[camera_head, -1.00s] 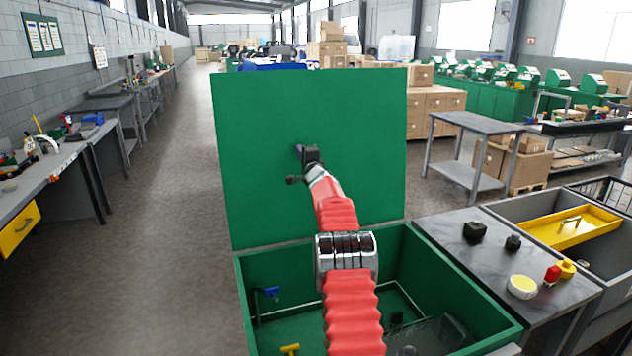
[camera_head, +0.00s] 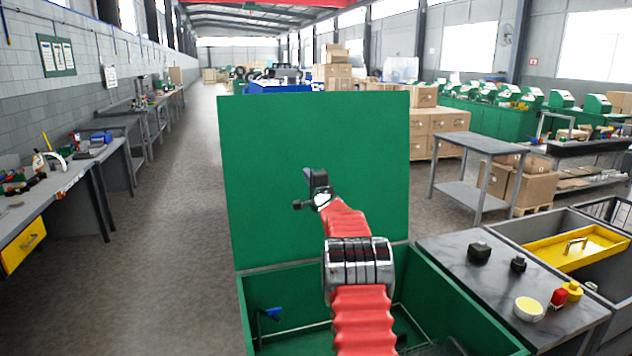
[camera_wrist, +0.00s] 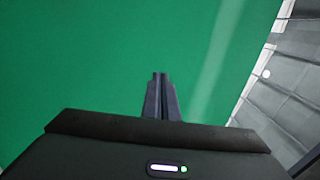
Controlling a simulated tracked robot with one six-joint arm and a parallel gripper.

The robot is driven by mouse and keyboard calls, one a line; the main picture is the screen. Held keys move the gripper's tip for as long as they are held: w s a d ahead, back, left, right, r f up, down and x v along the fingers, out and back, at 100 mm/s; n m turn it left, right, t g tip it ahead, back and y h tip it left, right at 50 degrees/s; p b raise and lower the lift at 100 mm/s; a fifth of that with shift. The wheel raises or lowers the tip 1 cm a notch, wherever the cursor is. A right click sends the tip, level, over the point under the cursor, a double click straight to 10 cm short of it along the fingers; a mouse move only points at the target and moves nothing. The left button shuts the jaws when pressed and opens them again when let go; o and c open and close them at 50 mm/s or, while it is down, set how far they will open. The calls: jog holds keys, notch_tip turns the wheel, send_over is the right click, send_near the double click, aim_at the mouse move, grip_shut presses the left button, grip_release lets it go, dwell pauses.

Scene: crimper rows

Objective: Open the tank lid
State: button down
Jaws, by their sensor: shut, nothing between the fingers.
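The green tank (camera_head: 455,312) stands in front of me with its green lid (camera_head: 270,150) raised upright at the back edge. The tank's inside shows below it, with a blue-handled part (camera_head: 272,313) on the left inner wall. My gripper (camera_head: 307,174) is in front of the lid's inner face, near its middle. In the wrist view the fingers (camera_wrist: 160,78) are shut together and empty, and the green lid (camera_wrist: 80,60) fills most of the picture. I cannot tell whether the fingertips touch the lid.
Right of the tank is a dark worktop (camera_head: 450,262) with black blocks, a white-and-yellow round dish (camera_head: 528,309) and a red item (camera_head: 557,299). A yellow tray (camera_head: 580,248) lies beyond. A long bench (camera_head: 70,180) runs along the left; the floor between is clear.

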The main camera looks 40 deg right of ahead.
jog(key=s+a+r, duration=0.1)
jog(key=s+a, duration=0.2)
jog(key=s, duration=0.5)
jog(key=shift+s+r, duration=0.15)
jog(key=shift+r, duration=0.05)
dwell(0.6)
jog(key=shift+a, duration=0.1)
